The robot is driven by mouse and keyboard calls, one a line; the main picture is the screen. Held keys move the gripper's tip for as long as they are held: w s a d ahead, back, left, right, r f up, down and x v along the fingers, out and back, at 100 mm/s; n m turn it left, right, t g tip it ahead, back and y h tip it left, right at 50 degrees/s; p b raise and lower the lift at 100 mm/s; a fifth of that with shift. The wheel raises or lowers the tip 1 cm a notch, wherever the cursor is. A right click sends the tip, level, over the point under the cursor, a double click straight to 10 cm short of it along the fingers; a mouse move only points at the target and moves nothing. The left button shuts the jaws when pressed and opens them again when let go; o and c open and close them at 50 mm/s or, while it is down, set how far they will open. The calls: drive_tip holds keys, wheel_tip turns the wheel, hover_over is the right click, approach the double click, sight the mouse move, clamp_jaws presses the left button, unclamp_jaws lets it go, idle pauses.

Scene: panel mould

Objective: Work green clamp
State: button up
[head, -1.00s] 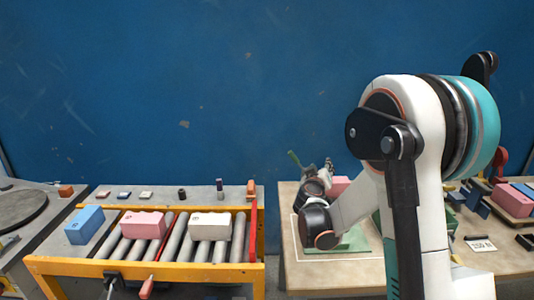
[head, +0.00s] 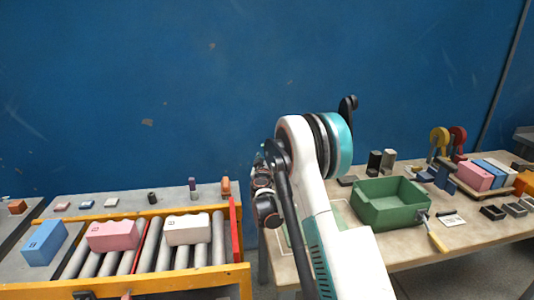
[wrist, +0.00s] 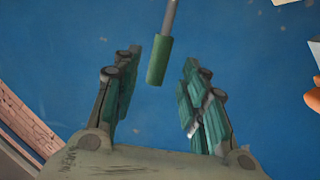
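A green handle (wrist: 158,62) on a grey rod shows in the wrist view, presumably the green clamp's lever. It lies just ahead of and between the spread fingers of my gripper (wrist: 160,75). The gripper is open, with a visible gap on both sides of the handle. In the head view my own arm hides the clamp and most of the gripper.
A green crate (head: 372,212) stands on the right table (head: 410,257), with a yellow-handled tool (head: 437,238) at its corner. Pink, blue and white blocks lie beyond. At left, a roller conveyor (head: 150,250) holds blue, pink and white blocks.

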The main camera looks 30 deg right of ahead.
sight(267, 149)
drive_tip(key=b+x, duration=0.1)
drive_tip(key=x, duration=0.5)
clamp_jaws()
